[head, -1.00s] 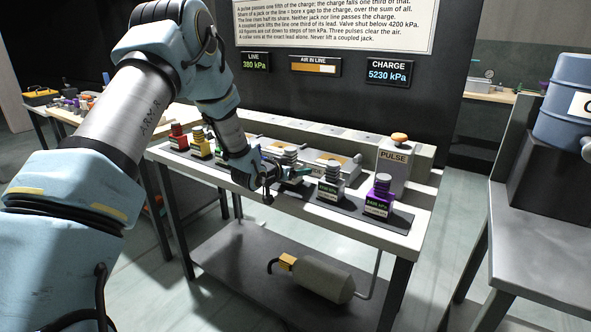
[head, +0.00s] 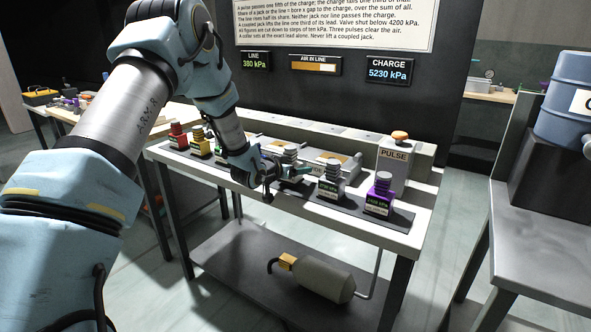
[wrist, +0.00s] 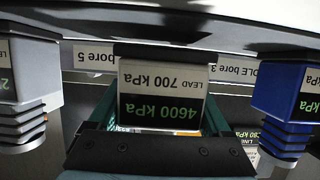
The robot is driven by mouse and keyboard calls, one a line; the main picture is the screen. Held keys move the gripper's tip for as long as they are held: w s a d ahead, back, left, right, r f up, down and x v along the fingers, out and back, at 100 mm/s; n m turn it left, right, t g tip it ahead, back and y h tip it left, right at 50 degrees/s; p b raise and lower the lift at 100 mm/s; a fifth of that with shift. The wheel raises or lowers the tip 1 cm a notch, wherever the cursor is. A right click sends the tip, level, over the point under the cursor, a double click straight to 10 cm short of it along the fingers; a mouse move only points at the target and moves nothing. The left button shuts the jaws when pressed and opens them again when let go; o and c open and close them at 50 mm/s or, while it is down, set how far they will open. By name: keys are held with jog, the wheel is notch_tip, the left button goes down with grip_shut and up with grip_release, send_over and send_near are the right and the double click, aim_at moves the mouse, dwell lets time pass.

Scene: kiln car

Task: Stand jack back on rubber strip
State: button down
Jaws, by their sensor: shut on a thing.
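A grey jack (head: 330,187) and a purple jack (head: 379,195) stand to the right; red (head: 178,137) and yellow (head: 200,143) ones to the left. A blue jack (wrist: 290,105) is close in the wrist view. The PULSE box (head: 393,168) stands at the bench's right end.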

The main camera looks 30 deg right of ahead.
jog(key=shift+f+b, duration=0.45)
jog(key=shift+b, duration=0.05)
dwell(1.2)
jog(key=shift+c, duration=0.2)
grip_release()
jog(key=shift+o, duration=0.2)
jog(key=shift+f, duration=0.15)
jog(key=shift+a, duration=0.1)
jog(key=shift+s+a+r, duration=0.25)
jog(key=shift+a+r, duration=0.05)
jog(key=shift+a, duration=0.1)
jog(key=shift+p+v, duration=0.65)
jog(key=shift+v, duration=2.75)
jog(key=shift+s+a, duration=0.1)
